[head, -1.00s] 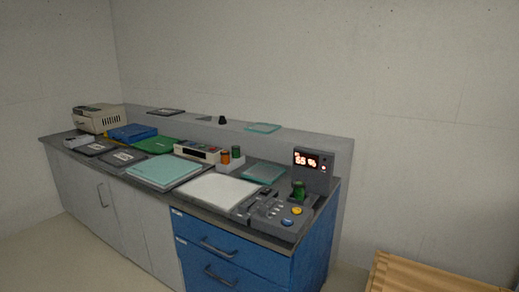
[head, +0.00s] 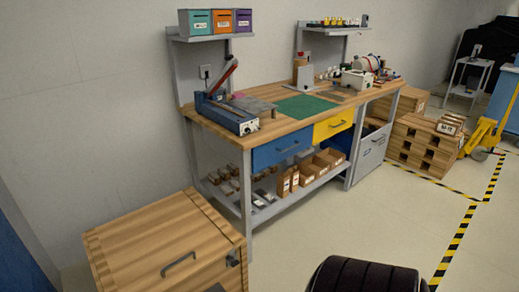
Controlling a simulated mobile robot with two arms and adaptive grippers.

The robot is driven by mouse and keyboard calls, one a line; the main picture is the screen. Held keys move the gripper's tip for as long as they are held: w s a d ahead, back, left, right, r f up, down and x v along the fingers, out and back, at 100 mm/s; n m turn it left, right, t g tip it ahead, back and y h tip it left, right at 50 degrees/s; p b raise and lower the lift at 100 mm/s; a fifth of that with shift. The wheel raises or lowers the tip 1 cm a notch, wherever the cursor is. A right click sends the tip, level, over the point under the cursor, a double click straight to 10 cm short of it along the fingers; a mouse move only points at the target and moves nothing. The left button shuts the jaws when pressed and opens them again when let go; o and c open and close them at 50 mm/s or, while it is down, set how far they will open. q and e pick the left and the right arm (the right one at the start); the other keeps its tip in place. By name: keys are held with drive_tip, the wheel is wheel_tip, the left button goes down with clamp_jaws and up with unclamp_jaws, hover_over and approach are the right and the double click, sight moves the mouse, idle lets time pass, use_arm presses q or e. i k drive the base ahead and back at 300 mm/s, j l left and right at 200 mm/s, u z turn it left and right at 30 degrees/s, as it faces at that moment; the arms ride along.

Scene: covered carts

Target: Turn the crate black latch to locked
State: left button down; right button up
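The wooden crate (head: 140,253) stands on the floor at the lower left of the head view, with its bottom cut off by the frame edge. A dark bar handle (head: 179,264) is on its lid. A small black latch (head: 233,257) sits at the crate's right side near the lid edge. It is too small to tell whether it is locked. Neither of my grippers is in view.
A workbench (head: 215,125) with a blue drawer (head: 281,148) and a yellow drawer (head: 333,124) stands behind the crate. Stacked pallets (head: 418,143) and a yellow pallet jack (head: 482,138) are at the right. The floor right of the crate looks mostly free.

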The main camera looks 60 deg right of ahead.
sight(235, 263)
drive_tip(key=z, duration=1.6)
